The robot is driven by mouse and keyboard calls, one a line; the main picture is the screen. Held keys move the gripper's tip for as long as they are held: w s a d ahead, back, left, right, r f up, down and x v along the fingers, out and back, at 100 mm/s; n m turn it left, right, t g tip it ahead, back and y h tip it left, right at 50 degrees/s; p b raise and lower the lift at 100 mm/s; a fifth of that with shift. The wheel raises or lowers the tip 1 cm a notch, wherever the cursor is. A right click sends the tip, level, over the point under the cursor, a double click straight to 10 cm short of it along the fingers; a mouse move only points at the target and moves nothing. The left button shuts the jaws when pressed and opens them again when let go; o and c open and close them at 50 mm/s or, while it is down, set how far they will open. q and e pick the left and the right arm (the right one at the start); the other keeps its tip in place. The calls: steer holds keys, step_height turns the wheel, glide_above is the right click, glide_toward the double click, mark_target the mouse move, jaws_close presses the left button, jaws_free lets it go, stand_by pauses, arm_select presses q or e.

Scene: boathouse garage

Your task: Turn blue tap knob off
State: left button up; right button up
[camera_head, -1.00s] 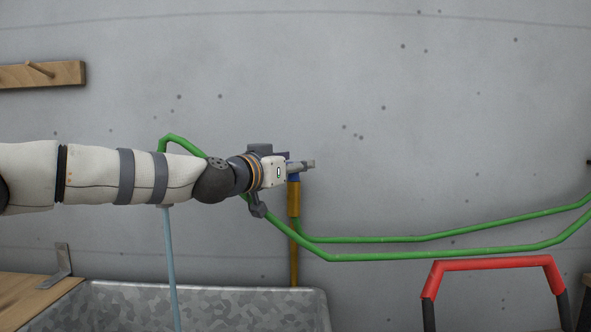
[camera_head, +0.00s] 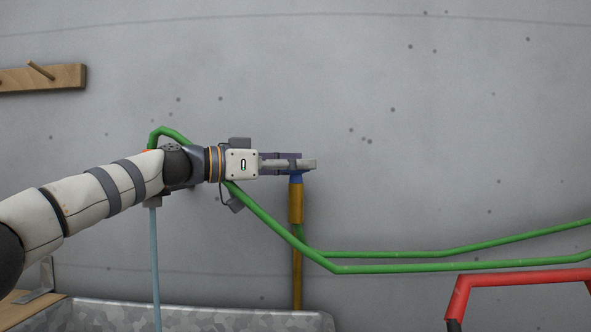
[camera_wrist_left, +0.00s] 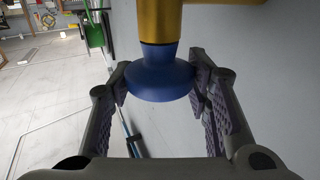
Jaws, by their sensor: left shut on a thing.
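The blue tap knob (camera_head: 296,179) sits at the top of a brass-yellow pipe (camera_head: 296,204) on the grey wall. In the left wrist view the flared blue knob (camera_wrist_left: 160,78) is between my two fingers, below the yellow tap body (camera_wrist_left: 160,20). My left gripper (camera_head: 296,164) comes in from the left and is shut on the knob; it also shows in the left wrist view (camera_wrist_left: 160,85). The fingers hide part of the knob in the head view. My right gripper is not in view.
A galvanized trough (camera_head: 200,317) is below. Green pipes (camera_head: 430,267) run along the wall, passing behind my arm. A red frame (camera_head: 520,279) stands at lower right, and a wooden peg rail (camera_head: 45,77) hangs at upper left. The upper right wall is clear.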

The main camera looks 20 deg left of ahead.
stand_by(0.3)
arm_select(q)
steer(key=o, duration=1.1)
steer(key=shift+d, duration=0.1)
